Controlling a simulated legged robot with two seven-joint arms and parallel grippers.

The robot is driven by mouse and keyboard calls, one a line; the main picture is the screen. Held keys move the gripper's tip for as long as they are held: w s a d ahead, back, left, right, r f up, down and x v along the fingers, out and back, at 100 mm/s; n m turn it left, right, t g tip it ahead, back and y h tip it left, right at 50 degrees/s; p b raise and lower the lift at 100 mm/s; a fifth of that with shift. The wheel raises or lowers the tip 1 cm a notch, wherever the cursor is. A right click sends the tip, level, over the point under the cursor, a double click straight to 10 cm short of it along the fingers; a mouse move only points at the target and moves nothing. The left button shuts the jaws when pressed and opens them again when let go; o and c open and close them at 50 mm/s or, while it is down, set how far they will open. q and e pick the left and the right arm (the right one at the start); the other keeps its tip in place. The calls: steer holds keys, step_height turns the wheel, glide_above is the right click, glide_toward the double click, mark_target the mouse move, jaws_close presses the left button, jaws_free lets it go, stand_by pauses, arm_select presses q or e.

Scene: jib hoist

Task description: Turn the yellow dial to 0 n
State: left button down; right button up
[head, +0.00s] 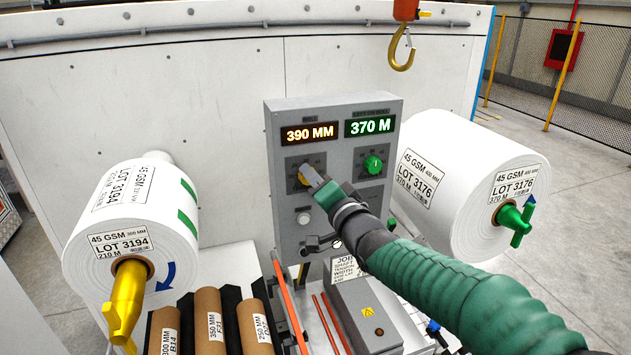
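The grey control box (283,240) stands in the middle of the head view. Its yellow dial (303,178) sits at the left of the panel, under an amber display (310,133) reading 390 MM. My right gripper (312,178) is at the yellow dial, its grey fingertips covering most of it. Whether the fingers are closed on the dial is hidden. The dial's pointer and scale marks are too covered to read. A green dial (373,165) sits to the right, under a green display (370,125) reading 370 M. My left gripper is not in view.
A white roll (120,205) with a yellow handle (125,295) is at left. Another white roll (460,170) with a green handle (515,222) is at right. A hoist hook (401,55) hangs above. Cardboard cores (208,315) and a grey box (362,318) are in front.

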steer(key=shift+a+f, duration=0.15)
steer(key=shift+f, duration=0.05)
jaws_close()
steer(key=shift+f, duration=0.15)
